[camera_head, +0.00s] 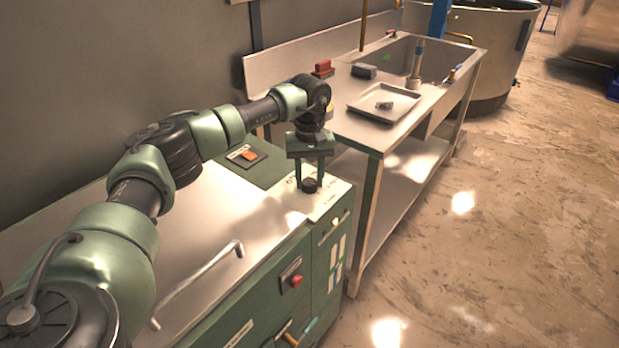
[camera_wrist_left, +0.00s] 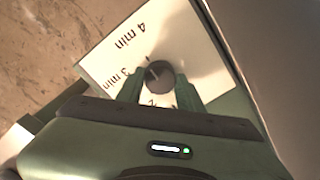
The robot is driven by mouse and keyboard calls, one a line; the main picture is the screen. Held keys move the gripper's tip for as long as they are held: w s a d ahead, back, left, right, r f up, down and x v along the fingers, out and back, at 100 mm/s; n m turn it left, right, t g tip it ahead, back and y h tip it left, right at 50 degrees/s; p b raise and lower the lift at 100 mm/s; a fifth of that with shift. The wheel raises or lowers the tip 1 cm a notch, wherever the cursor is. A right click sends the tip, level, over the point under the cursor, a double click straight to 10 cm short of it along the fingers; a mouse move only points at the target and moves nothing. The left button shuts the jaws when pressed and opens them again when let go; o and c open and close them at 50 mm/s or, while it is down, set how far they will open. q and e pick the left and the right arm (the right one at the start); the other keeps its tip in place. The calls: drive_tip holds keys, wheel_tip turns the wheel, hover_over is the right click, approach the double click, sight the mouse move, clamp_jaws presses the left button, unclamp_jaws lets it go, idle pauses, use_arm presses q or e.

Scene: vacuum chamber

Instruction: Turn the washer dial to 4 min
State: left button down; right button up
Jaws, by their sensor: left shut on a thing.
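The washer (camera_head: 205,225) is a green cabinet with a metal top and a lid handle. Its dial (camera_head: 310,187) is a small dark round knob on a pale panel (camera_head: 334,195) at the far right corner. In the left wrist view the dial (camera_wrist_left: 160,74) sits among printed labels: "4 min" (camera_wrist_left: 130,38), "3 min" and part of a "2". My left gripper (camera_head: 312,182) reaches down from above and is shut on the dial, one finger on each side. My right gripper is out of view.
An orange switch (camera_head: 248,155) sits behind the washer lid, and a red button (camera_head: 296,281) is on its front. To the right stands a metal sink table (camera_head: 375,135) with a tray (camera_head: 361,108). The floor at right is clear.

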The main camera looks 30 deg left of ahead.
sight(310, 181)
use_arm(q)
drive_tip(key=c, duration=0.9)
unclamp_jaws()
drive_tip(key=shift+r, duration=0.1)
wheel_tip(310, 181, up, 8)
drive_tip(key=shift+f+b, duration=0.15)
drive_tip(key=shift+b, duration=0.3)
